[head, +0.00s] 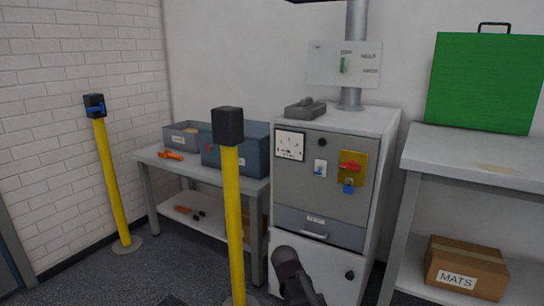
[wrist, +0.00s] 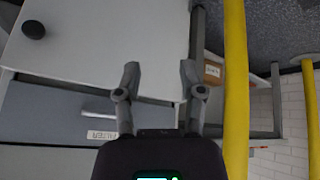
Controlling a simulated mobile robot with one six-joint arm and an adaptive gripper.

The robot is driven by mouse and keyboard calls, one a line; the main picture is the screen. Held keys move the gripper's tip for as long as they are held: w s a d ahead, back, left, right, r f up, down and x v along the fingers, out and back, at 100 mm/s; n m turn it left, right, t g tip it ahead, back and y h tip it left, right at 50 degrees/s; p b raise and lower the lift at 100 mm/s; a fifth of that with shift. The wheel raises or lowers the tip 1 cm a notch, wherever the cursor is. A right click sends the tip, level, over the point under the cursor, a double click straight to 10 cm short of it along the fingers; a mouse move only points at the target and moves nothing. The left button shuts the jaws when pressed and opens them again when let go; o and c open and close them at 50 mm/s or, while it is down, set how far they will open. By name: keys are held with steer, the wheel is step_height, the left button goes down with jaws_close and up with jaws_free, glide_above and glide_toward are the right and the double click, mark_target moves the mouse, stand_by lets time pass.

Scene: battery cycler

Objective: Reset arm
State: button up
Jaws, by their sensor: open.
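My gripper (wrist: 159,76) shows in the wrist view with its two fingers spread apart and nothing between them. The wrist view is upside down. Beyond the fingers are the battery cycler's white lower front (wrist: 100,40) and its grey drawer (wrist: 45,112). In the head view the cycler cabinet (head: 325,175) stands upright at centre right. A dark part of my arm rises from the bottom edge in front of it; the fingers cannot be made out there. The cycler carries a dial, a red handle (head: 351,166) and a blue padlock (head: 348,186).
A yellow post (head: 234,215) stands close in front, left of the cycler; another yellow post (head: 113,185) stands by the brick wall. A bench (head: 150,158) with bins is behind. At right, a table (head: 465,160) bears a green case (head: 485,85) above a MATS box (head: 466,267).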

steer(key=s+d+r+m+g+y+p, duration=0.1)
steer(key=s+d+r+g+p, duration=0.25)
steer(key=s+d, duration=0.4)
steer(key=s+d+r+g+p, duration=0.25)
steer(key=s+d+p, duration=0.2)
steer(key=s, duration=0.55)
step_height(320, 180, up, 36)
steer(key=p, duration=3.5)
steer(key=shift+s+p, duration=0.15)
steer(key=shift+p, duration=0.15)
